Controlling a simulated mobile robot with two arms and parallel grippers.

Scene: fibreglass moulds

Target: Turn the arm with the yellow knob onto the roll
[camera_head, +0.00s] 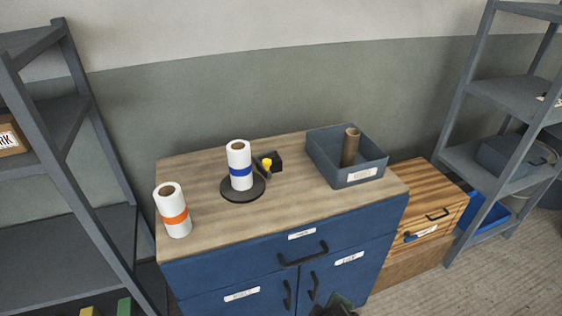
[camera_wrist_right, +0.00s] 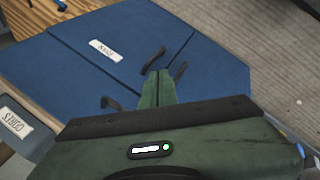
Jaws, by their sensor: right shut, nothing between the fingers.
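A white roll with a blue band (camera_head: 240,168) stands upright on a round black base (camera_head: 256,190) on the cabinet top. A yellow knob (camera_head: 267,163) sits on a small dark arm just right of the roll, in front of a black block (camera_head: 274,160). Whether the arm touches the roll is too small to tell. My right gripper (camera_wrist_right: 158,76) is shut and empty in front of the blue cabinet doors. My left gripper is not in view.
A white roll with an orange band (camera_head: 173,211) stands at the left of the wooden cabinet top (camera_head: 225,232). A grey bin (camera_head: 349,180) with a brown cardboard tube (camera_head: 350,148) stands at the right. Grey shelves flank the cabinet. The top's front middle is clear.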

